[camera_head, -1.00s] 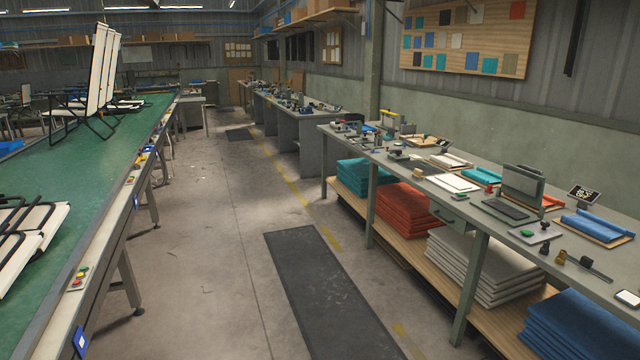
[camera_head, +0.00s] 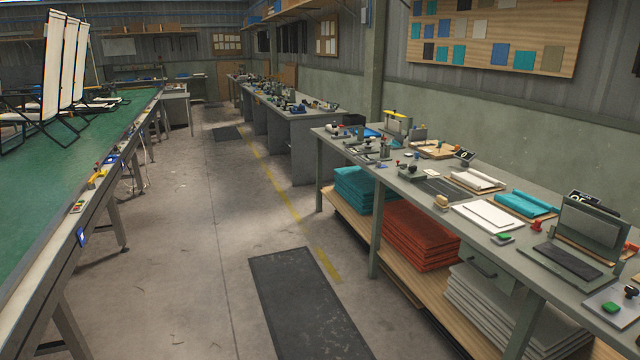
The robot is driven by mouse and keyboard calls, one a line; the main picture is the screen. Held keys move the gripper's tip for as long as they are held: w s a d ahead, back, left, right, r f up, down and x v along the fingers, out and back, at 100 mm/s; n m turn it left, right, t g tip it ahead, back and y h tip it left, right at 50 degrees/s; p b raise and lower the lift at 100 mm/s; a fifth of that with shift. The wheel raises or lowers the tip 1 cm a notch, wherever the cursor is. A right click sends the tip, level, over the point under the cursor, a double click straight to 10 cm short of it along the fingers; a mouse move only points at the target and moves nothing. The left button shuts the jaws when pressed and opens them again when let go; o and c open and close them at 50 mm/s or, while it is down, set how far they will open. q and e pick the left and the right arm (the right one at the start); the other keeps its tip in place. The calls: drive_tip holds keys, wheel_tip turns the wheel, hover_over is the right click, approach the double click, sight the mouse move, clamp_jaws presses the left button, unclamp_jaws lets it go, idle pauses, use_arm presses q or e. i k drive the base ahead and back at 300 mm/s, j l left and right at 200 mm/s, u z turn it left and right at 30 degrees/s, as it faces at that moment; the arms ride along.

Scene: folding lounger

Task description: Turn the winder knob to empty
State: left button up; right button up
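I cannot pick out a winder or its knob for certain. Several small fixtures with dark, red or green knobs stand on the long grey workbench (camera_head: 390,208) at the right, too small to read any marks. A fixture with a yellow top bar (camera_head: 397,114) stands toward the bench's far end. A grey plate with a green button (camera_head: 611,307) and a black knob (camera_head: 631,292) lies at the near right. Neither of my grippers shows in the head view.
A long table with a green top (camera_head: 80,185) runs along the left and carries folding loungers (camera_head: 48,80). A dark floor mat (camera_head: 305,300) lies in the clear aisle. Teal (camera_head: 360,190) and orange (camera_head: 415,235) fabric stacks sit under the workbench. More benches (camera_head: 290,125) stand farther back.

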sight(367, 146)
drive_tip(key=i, duration=3.55)
drive_tip(key=i+z, duration=0.15)
drive_tip(key=i, duration=0.4)
drive_tip(key=i+j+z, duration=0.2)
drive_tip(key=i, duration=0.35)
